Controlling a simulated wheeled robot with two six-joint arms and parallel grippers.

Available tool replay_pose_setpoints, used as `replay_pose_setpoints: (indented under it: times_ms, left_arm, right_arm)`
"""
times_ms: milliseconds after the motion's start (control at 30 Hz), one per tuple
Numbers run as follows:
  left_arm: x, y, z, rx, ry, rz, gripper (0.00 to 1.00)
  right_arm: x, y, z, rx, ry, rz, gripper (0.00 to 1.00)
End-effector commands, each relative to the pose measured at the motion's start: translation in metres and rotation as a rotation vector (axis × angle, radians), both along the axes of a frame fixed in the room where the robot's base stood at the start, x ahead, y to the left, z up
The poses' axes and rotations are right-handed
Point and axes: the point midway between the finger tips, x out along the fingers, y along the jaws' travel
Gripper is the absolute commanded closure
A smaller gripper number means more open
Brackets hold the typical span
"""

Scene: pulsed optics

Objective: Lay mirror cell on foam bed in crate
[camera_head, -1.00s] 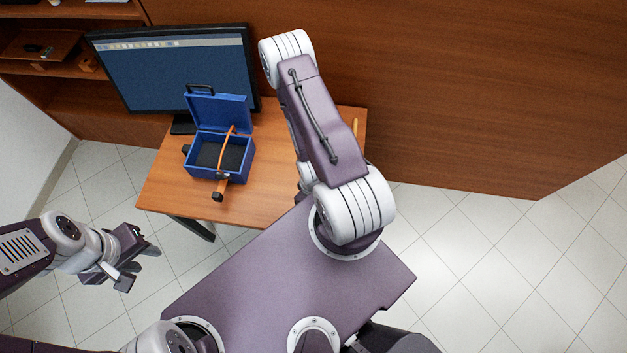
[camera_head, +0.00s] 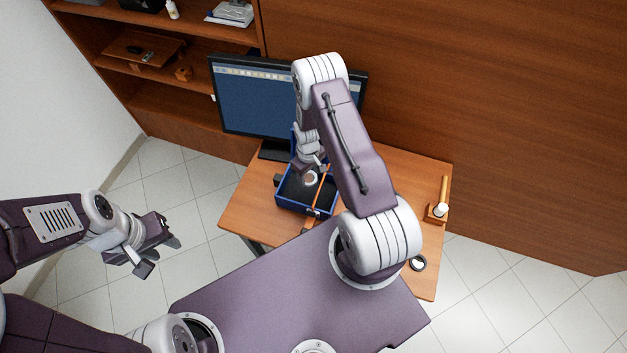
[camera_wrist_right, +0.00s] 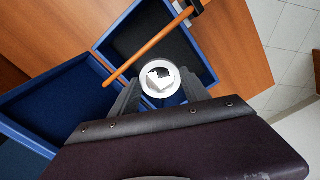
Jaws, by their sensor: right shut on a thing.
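The blue crate (camera_head: 287,203) stands open on the wooden desk, its lid raised at the back. Dark foam (camera_wrist_right: 150,30) lines its inside, seen in the right wrist view. My right gripper (camera_head: 311,174) is over the crate. It is shut on the round, shiny mirror cell (camera_wrist_right: 160,79), which shows between its two fingers in the right wrist view. The mirror cell (camera_head: 310,179) appears above the foam; I cannot tell whether it touches. My left gripper (camera_head: 160,256) is open and empty, over the floor left of the desk.
An orange strap (camera_wrist_right: 148,49) with a dark end block crosses the crate opening beside the mirror cell. A monitor (camera_head: 250,100) stands behind the crate.

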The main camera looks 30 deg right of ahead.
Motion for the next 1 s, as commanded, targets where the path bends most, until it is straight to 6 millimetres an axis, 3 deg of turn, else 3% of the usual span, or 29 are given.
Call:
replay_pose_setpoints:
  times_ms: [233,600,1000]
  left_arm:
    - [0.0,0.0,-0.006,0.0,0.0,0.0,0.64]
    - [0.0,0.0,-0.032,0.0,0.0,0.0,0.64]
    - [0.0,0.0,-0.031,0.0,0.0,0.0,0.64]
  right_arm:
    - [0.0,0.001,-0.007,-0.001,-0.001,0.002,0.87]
    - [0.0,0.0,-0.043,0.0,-0.002,0.002,0.87]
    - [0.0,0.0,-0.042,0.0,-0.002,0.002,0.87]
